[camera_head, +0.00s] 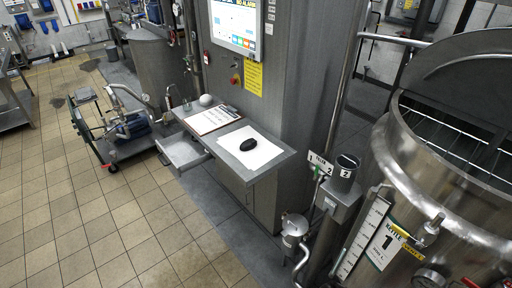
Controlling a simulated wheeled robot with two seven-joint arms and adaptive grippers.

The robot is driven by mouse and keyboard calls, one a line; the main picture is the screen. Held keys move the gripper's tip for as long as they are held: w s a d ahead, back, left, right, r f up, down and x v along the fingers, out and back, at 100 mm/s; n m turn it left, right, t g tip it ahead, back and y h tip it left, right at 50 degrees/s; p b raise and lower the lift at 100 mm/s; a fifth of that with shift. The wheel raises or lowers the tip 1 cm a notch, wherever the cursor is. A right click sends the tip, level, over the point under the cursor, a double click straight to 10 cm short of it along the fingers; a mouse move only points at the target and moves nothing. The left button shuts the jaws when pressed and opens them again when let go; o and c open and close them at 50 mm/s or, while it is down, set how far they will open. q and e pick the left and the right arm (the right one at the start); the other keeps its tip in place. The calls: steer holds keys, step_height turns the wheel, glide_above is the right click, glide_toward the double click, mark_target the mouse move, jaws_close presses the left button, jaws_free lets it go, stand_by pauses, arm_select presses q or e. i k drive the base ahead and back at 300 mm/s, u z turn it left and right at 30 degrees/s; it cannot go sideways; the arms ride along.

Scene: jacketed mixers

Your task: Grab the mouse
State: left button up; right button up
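The mouse (247,144) is a small black oval on a white mouse pad or sheet (262,153). The sheet lies on the right part of a grey metal desk (283,158) fixed below a control panel. Neither of my grippers shows in the head view, so nothing is seen touching the mouse.
A clipboard (212,120) and a white round object (206,99) lie on the desk's left part. An open drawer (183,152) sticks out below. A large steel kettle (455,180) stands at right, a wheeled cart (110,125) at left. The tiled floor in front is clear.

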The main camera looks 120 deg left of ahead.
mark_target(247, 145)
steer(key=u, duration=4.15)
